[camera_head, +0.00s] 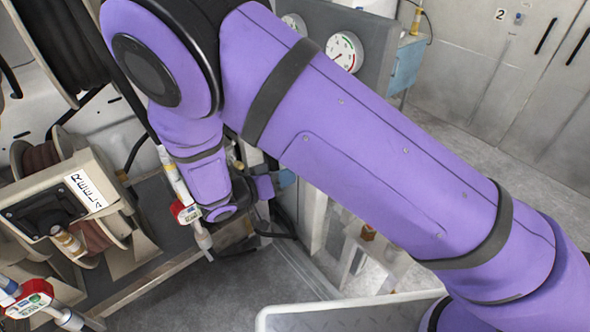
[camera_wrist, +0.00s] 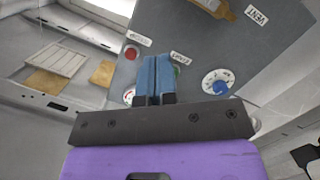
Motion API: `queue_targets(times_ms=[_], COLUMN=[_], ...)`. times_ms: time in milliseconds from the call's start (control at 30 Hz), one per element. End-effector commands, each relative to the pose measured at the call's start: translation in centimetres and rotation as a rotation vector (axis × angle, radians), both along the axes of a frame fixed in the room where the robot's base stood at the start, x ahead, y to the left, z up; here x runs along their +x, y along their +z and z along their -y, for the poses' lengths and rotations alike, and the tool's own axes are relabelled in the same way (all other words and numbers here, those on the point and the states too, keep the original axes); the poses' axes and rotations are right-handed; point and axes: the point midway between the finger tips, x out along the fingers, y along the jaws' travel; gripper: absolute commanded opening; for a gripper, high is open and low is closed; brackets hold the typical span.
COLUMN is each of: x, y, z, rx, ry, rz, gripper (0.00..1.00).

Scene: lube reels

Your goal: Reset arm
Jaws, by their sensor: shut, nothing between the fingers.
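My gripper (camera_wrist: 155,62) shows in the wrist view with its two blue fingers together and nothing held. It points at a grey panel (camera_wrist: 215,55) with small labels, a red round control (camera_wrist: 131,52) and a white dial with a blue knob (camera_wrist: 217,83). A bit of green shows just beside the fingers. I cannot tell whether the fingertips touch the panel. In the head view my purple arm crosses the picture, bent at the upper left. The gripper's fingers cannot be made out there.
At the left of the head view stands a hose reel (camera_head: 75,205) labelled "REEL A". A dispensing nozzle with a red body (camera_head: 186,213) hangs near my arm. A gauge (camera_head: 344,52) sits on the panel behind. Grey cabinets (camera_head: 500,75) stand at the back right. Open floor lies before them.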

Motion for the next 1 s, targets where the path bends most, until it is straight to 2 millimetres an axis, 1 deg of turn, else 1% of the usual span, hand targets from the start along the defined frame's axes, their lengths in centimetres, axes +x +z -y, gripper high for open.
queue_targets(times_ms=[100, 233, 367, 467, 667, 833, 1000], x=[-0.3, -0.3, 0.1, 0.5, 0.7, 0.4, -0.6], y=[0.1, 0.2, 1.6, 3.7, 8.6, 12.6, 16.3], z=[-0.4, -0.3, 0.6, 2.2, 6.3, 9.8, 13.1], rx=[0.001, 0.003, 0.025, 0.065, 0.183, 0.303, 0.434], ry=[0.001, -0.004, -0.04, -0.092, -0.193, -0.241, -0.251], rz=[0.0, -0.003, -0.044, -0.115, -0.292, -0.427, -0.544], gripper=[0.0, 0.0, 0.0, 0.0, 0.0, 0.0, 0.0])
